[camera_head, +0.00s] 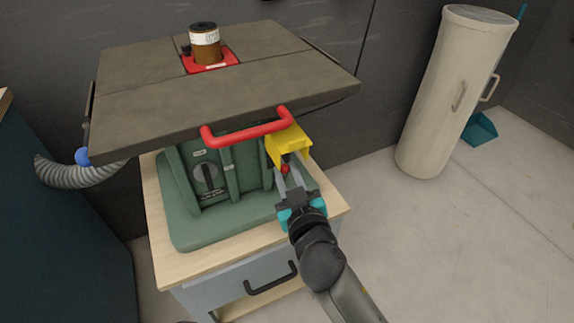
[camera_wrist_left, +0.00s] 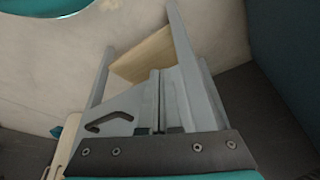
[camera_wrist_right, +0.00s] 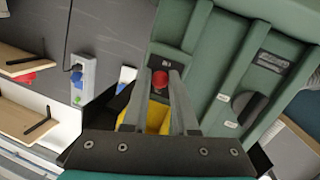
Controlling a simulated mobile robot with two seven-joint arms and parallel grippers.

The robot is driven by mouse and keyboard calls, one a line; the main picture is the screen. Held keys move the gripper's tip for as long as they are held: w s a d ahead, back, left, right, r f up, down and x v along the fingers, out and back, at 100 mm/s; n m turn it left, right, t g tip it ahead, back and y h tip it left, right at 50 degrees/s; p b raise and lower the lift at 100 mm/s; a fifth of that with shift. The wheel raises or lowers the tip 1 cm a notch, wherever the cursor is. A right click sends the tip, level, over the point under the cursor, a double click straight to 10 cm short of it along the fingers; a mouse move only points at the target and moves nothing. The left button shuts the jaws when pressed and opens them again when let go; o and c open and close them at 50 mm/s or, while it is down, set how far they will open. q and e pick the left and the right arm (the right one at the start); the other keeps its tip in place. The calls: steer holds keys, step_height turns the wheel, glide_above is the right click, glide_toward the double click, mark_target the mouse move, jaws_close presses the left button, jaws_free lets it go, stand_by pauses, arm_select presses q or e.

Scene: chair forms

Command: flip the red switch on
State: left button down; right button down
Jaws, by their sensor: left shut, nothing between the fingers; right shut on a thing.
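A green router-table machine (camera_head: 230,185) stands on a wooden-topped cabinet. Its red switch (camera_head: 285,168) is a small red knob just below the yellow part (camera_head: 289,148) at the machine's right side. My right gripper (camera_head: 287,175) reaches it from the front. In the right wrist view the red switch (camera_wrist_right: 160,80) sits between the fingertips of my right gripper (camera_wrist_right: 160,74), which is shut on it. Whether the switch is on cannot be told. My left gripper (camera_wrist_left: 159,72) shows only in the left wrist view, shut and empty.
The grey tabletop (camera_head: 150,100) and its red handle (camera_head: 247,127) overhang the switch closely. A grey drawer with a black handle (camera_head: 271,278) is below. A grey hose (camera_head: 75,173) is at the left. A tall beige cylinder (camera_head: 450,90) stands at the right; floor before it is clear.

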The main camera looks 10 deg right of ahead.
steer(key=r+g+p, duration=0.1)
steer(key=p, duration=0.3)
arm_select(q)
steer(key=s+a+f+g+p, duration=0.2)
steer(key=s+a+f+p, duration=0.25)
steer(key=s+f, duration=0.55)
arm_select(e)
steer(key=shift+r+g+b, duration=0.15)
steer(key=shift+g+b, duration=0.25)
steer(key=shift+b, duration=0.1)
steer(key=p, duration=0.3)
steer(key=shift+w+r+g+h, duration=0.1)
steer(key=shift+r+g+h, duration=0.2)
steer(key=shift+g, duration=0.1)
steer(key=g+p, duration=0.1)
steer(key=p, duration=0.4)
steer(key=shift+r+n, duration=0.25)
steer(key=shift+n, duration=0.05)
steer(key=shift+f+p, duration=0.1)
steer(key=shift+p, duration=0.2)
arm_select(q)
steer(key=s+r, duration=0.2)
steer(key=s, duration=0.7)
steer(key=shift+s+r+g+y, duration=0.15)
steer(key=shift+s+g+y, duration=0.15)
steer(key=shift+g, duration=0.1)
steer(key=shift+d, duration=0.1)
